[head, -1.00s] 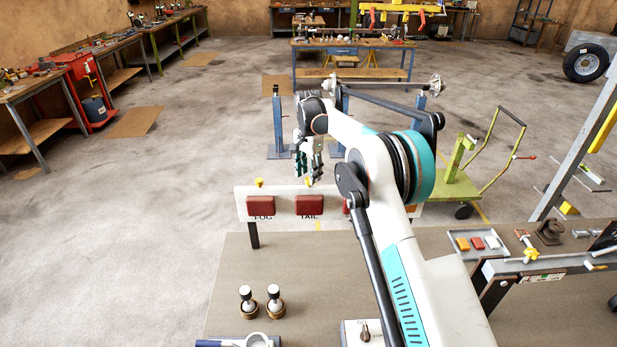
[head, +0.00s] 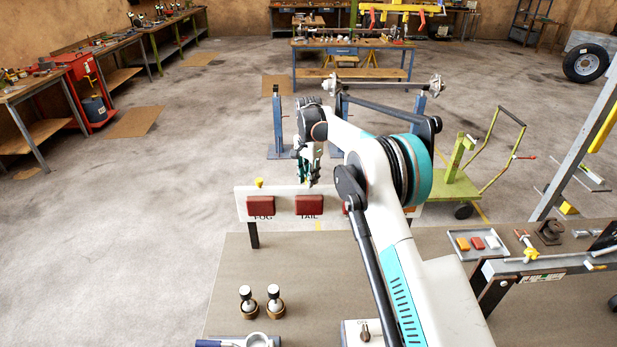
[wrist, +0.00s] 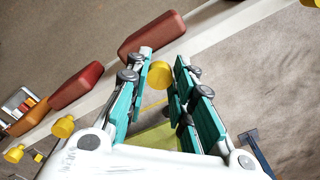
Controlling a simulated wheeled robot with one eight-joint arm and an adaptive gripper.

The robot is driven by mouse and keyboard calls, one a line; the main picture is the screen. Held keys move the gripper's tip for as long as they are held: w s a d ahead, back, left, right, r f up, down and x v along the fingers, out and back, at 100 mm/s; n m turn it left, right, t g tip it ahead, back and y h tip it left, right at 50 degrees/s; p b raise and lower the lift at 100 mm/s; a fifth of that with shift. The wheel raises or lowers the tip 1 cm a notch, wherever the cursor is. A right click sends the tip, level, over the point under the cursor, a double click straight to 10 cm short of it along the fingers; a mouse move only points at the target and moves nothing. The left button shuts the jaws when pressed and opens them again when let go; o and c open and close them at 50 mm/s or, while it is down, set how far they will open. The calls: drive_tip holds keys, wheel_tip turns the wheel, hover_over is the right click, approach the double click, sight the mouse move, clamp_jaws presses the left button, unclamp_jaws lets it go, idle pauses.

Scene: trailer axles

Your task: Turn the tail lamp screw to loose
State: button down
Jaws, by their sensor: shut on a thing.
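The white lamp board (head: 281,212) carries red lamps, with the lamp marked TAIL (head: 309,205) right of the one marked FOG (head: 261,205). In the wrist view, the tail lamp (wrist: 152,35) lies just beyond my fingertips. The yellow tail lamp screw (wrist: 160,75) sits between the tips of my gripper (wrist: 163,78), which is shut on it. In the head view, my gripper (head: 309,182) reaches down to the board's top edge above the tail lamp and mostly hides the screw.
A yellow screw (head: 259,183) stands above the fog lamp. More yellow screws (wrist: 63,127) stand along the board in the wrist view. My arm hides the board's right part.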

drive_tip(key=shift+n, duration=0.3)
drive_tip(key=n+b, duration=0.2)
drive_tip(key=n, duration=0.3)
drive_tip(key=shift+n, duration=0.3)
drive_tip(key=n+b, duration=0.1)
drive_tip(key=n, duration=0.6)
drive_tip(key=shift+d+b, duration=0.1)
drive_tip(key=shift+b, duration=0.25)
drive_tip(key=n, duration=0.4)
drive_tip(key=shift+n, duration=0.3)
drive_tip(key=shift+n+b, duration=0.35)
drive_tip(key=shift+n, duration=1.45)
drive_tip(key=c, duration=1.4)
unclamp_jaws()
